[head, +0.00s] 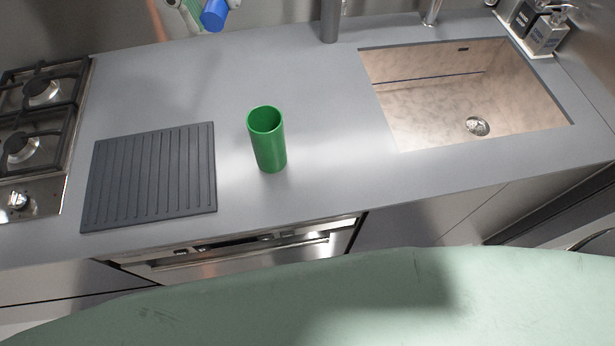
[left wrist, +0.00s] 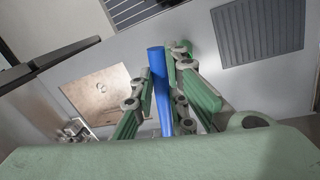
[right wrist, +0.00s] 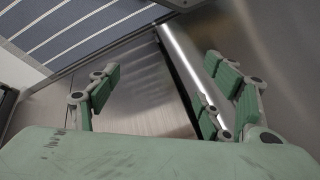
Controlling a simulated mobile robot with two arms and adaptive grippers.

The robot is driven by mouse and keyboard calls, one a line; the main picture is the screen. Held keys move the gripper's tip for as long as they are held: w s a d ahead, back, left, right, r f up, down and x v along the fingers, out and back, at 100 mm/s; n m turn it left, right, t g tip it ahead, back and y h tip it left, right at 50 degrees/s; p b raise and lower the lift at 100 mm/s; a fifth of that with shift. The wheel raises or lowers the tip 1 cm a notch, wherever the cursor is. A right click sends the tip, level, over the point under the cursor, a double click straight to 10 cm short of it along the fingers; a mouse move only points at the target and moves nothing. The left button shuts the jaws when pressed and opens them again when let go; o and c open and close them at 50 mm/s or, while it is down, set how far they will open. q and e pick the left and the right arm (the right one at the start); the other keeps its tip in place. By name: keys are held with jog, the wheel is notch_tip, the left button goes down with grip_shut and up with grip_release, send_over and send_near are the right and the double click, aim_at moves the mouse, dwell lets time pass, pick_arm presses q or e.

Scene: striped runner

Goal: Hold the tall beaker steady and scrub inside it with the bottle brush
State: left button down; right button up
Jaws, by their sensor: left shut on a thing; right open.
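The tall green beaker (head: 270,152) stands upright on the grey counter in the head view, its open mouth facing up. Nothing is touching it. My left gripper (left wrist: 160,80) is shut on a blue rod-like piece (left wrist: 157,70), apparently the bottle brush's handle. That blue piece also shows at the top edge of the head view (head: 214,16), beyond the beaker and well apart from it; bristles cannot be seen. My right gripper (right wrist: 162,80) is open and empty in the right wrist view, and out of the head view.
A dark ribbed mat (head: 150,178) lies left of the beaker, with a gas hob (head: 40,130) further left. A sink (head: 440,105) is at the right, with soap bottles (head: 545,35) behind it. A grey cylinder (head: 329,22) stands at the back. Counter around the beaker is clear.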

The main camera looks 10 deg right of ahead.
aim_at(277, 149)
jog(key=w+a+r+m+t+y, duration=0.1)
jog(key=w+r+m+t, duration=0.3)
jog(key=r, duration=1.2)
jog(key=w+a+r+m+t, duration=0.1)
jog(key=w+r+m+t, duration=0.3)
jog(key=r+m, duration=0.9)
jog(key=w+a+r+m+t+y, duration=0.1)
jog(key=w+r+m+t, duration=0.4)
jog(key=r, duration=1.5)
jog(key=shift+w+m+y, duration=0.3)
jog(key=shift+w+m, duration=1.4)
jog(key=shift+w, duration=0.3)
jog(key=w+a+y, duration=0.1)
jog(key=a, duration=0.3)
jog(key=w+a+g+y, duration=0.1)
jog(key=a, duration=0.2)
jog(key=w+a+y, duration=0.1)
jog(key=a+y, duration=0.1)
jog(key=a, duration=0.2)
jog(key=shift+a+f+g, duration=0.25)
jog(key=shift+a+g, duration=0.05)
jog(key=shift+a, duration=0.05)
jog(key=shift+w+a, duration=0.25)
jog(key=x, duration=1.1)
jog(key=shift+w, duration=0.15)
jog(key=c, duration=1.3)
